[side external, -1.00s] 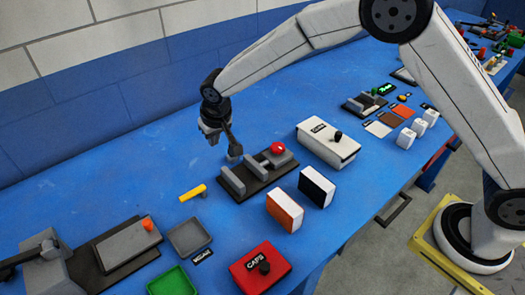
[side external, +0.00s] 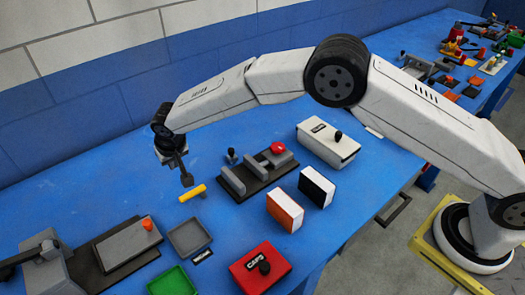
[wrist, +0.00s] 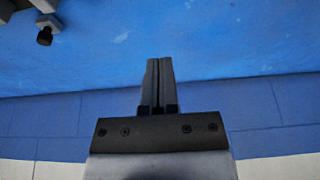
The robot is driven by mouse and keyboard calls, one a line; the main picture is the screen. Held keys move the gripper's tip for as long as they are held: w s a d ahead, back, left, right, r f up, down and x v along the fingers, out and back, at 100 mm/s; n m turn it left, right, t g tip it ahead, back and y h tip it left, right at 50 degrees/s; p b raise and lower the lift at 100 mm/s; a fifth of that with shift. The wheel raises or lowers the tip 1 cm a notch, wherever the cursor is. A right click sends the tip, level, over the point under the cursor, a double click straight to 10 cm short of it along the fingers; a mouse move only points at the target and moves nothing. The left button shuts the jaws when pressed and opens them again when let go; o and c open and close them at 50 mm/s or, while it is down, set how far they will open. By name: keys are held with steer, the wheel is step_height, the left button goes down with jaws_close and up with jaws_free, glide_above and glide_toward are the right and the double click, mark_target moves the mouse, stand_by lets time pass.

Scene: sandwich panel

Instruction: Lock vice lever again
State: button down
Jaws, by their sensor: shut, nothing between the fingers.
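The vice (side external: 258,180) stands mid-bench in the side view, with grey jaw blocks on a dark base and a red ball knob (side external: 278,148) at its right end. A small dark post with a round knob (side external: 231,156) stands at its back left side. I cannot tell which of these is the lever. My gripper (side external: 187,180) is shut and empty, left of the vice and apart from it, just above or behind a yellow bar (side external: 193,193). In the wrist view my shut fingers (wrist: 158,65) point over bare blue bench, and a dark knob (wrist: 44,37) shows at top left.
A grey tray (side external: 190,251), a green tray (side external: 172,283) and a red box (side external: 260,272) lie in front. Orange (side external: 285,212) and black (side external: 316,188) blocks and a white box (side external: 327,145) stand to the right. The back-left bench is clear.

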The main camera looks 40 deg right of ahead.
steer(key=shift+f, duration=0.1)
steer(key=shift+x, duration=5)
steer(key=shift+s, duration=1.95)
